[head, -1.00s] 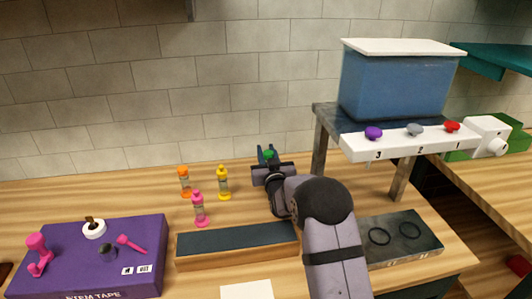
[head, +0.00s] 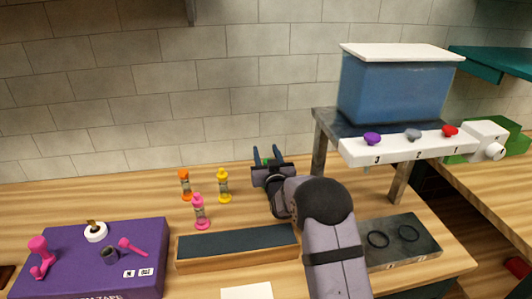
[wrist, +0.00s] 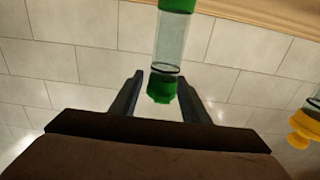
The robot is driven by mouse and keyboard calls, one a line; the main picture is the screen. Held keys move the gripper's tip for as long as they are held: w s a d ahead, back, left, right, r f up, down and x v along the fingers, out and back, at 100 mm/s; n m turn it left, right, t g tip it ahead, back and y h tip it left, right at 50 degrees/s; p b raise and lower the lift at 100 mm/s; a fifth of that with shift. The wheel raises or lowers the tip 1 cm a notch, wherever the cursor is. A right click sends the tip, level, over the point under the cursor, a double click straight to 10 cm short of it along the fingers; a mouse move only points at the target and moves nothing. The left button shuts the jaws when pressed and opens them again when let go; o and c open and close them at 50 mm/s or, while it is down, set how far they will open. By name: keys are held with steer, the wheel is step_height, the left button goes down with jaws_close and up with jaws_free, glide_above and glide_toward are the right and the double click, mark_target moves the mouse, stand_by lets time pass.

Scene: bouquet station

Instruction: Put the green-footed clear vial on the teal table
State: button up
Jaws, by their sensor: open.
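The green-ended clear vial (wrist: 172,42) shows in the wrist view, with one green end (wrist: 162,88) between the open fingers. In the head view only a green bit of it (head: 265,161) shows between the fingers; the rest is hidden by my gripper. My gripper (head: 267,154) is open at the back of the counter near the tiled wall. In the wrist view my gripper (wrist: 162,78) has gaps on both sides of the vial. A teal raised slab (head: 488,62), perhaps the teal table, is at the upper right.
Orange (head: 186,186), yellow (head: 224,186) and pink (head: 201,213) vials stand left of my gripper. A dark-topped wooden block (head: 235,243) and a purple box (head: 90,262) lie in front. A stand with a blue tank (head: 395,88) and knobs rises between my gripper and the teal slab.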

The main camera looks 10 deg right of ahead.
steer(key=s+b, duration=0.2)
steer(key=s, duration=0.3)
steer(key=shift+f, duration=0.1)
step_height(320, 180, up, 6)
steer(key=shift+f+b, duration=0.2)
steer(key=shift+b, duration=0.25)
steer(key=shift+r, duration=0.85)
